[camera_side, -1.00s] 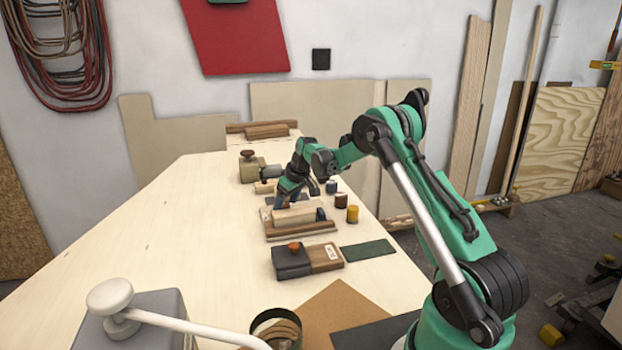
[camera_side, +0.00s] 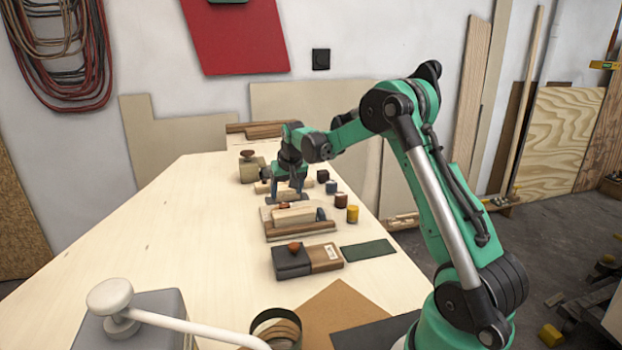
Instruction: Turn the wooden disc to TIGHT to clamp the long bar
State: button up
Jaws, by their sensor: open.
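My gripper (camera_side: 286,192) is open and points down, with its fingertips close above or around a low dark fixture just behind a pale wooden block (camera_side: 296,216). A small reddish-brown piece (camera_side: 285,206), possibly the wooden disc, shows below the fingers; it is too small and partly hidden to be sure. No TIGHT mark is readable. A long brown bar (camera_side: 300,230) lies along the front of the pale block; I cannot tell whether it is the bar of the task. The jaws hold nothing that I can see.
A box with a brown knob (camera_side: 248,154) stands behind my gripper. Small coloured pieces, including a yellow cylinder (camera_side: 352,214), stand to the right. A black-and-brown block with an orange knob (camera_side: 294,246) lies nearer. The left of the pale table (camera_side: 150,230) is clear.

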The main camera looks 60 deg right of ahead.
jog(key=s+a+r+n+t, duration=0.3)
jog(key=a+r, duration=0.5)
jog(key=a, duration=0.6)
jog(key=s+a+n+y, duration=0.2)
jog(key=s+a+n, duration=0.2)
jog(key=s+a, duration=0.5)
jog(key=shift+s+a+f, duration=0.25)
jog(key=shift+s+a, duration=0.1)
jog(key=shift+a, duration=0.2)
